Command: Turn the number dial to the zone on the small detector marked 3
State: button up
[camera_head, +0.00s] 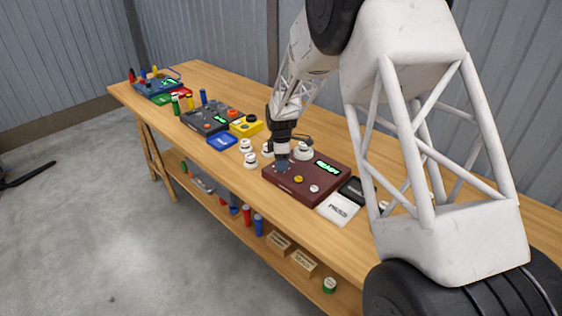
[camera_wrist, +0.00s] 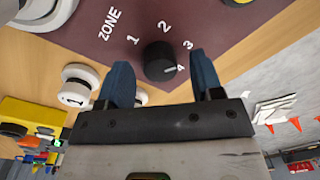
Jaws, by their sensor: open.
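The maroon panel (camera_head: 325,180) lies on the bench under my gripper (camera_head: 282,163). In the wrist view the black number dial (camera_wrist: 160,60) sits beside the word ZONE (camera_wrist: 107,24) and the printed numbers 1 to 4. Its white pointer mark points toward 4. My gripper (camera_wrist: 162,72) is open, with one blue finger on each side of the dial; I cannot tell whether they touch it. A small white detector (camera_wrist: 75,95) carries a mark that looks like 1. Another small detector (camera_wrist: 140,97) is mostly hidden behind a finger. I cannot read a 3 on any detector.
Other panels (camera_head: 212,119) fill the bench's far end.

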jog(key=shift+w+r, duration=0.15)
jog(key=shift+r, duration=3.6)
jog(key=shift+s+d+r, duration=0.25)
jog(key=shift+s+r, duration=0.05)
jog(key=shift+r, duration=0.2)
jog(key=s+d+r+m+t, duration=0.1)
jog(key=s+d+r+m, duration=0.4)
jog(key=s+r, duration=0.45)
jog(key=s+d+r+m+t, duration=0.1)
jog(key=s+d+r+m, duration=0.5)
jog(key=s, duration=0.6)
jog(key=s+d+r+m, duration=0.1)
jog(key=s+m, duration=0.3)
jog(key=s, duration=1)
jog(key=s+d+r+m+t, duration=0.1)
jog(key=s+d+m, duration=0.2)
jog(key=s, duration=1.1)
jog(key=shift+s+d+r+m, duration=0.15)
jog(key=shift+s+d+m, duration=0.25)
jog(key=shift+m, duration=0.1)
